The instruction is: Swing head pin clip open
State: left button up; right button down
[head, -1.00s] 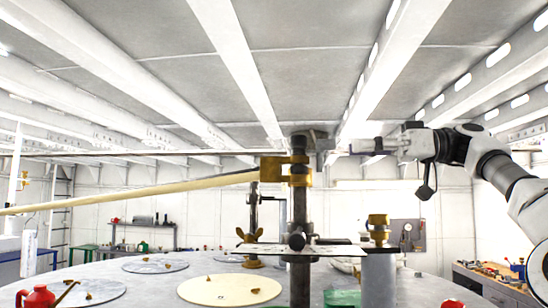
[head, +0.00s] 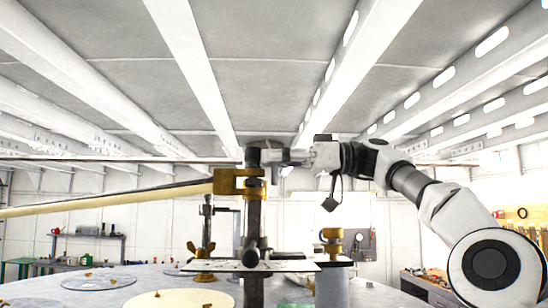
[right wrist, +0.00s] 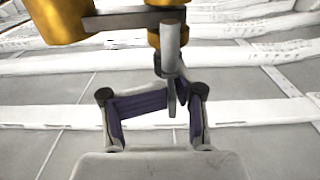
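A dark upright post (head: 254,215) stands in the head view, with a brass collar (head: 238,182) near its top. The small grey head piece (head: 272,155) at the post top, which looks like the pin clip, points right toward my right gripper (head: 300,158). In the right wrist view, a grey tapered clip (right wrist: 170,50) hangs from brass parts and reaches between the dark finger pads of my right gripper (right wrist: 172,100). Whether the pads press on the clip cannot be told. My left gripper is out of view.
A pale boom (head: 110,203) runs left from the collar. A thin plate (head: 290,266) crosses the post lower down. Brass fittings (head: 332,240) stand nearby on the round table (head: 50,288).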

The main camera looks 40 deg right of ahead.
jog(key=shift+s+d+n+g+y+p, duration=0.2)
jog(key=shift+n+g+y+p, duration=0.2)
jog(key=shift+g, duration=0.1)
jog(key=shift+s+d, duration=0.1)
jog(key=shift+d, duration=0.05)
dwell(0.5)
dwell(0.5)
jog(key=c, duration=1.3)
grip_release()
jog(key=shift+s, duration=0.1)
jog(key=shift+s+d+r, duration=0.1)
jog(key=shift+s+r, duration=0.05)
jog(key=shift+s, duration=0.15)
jog(key=shift+w, duration=0.15)
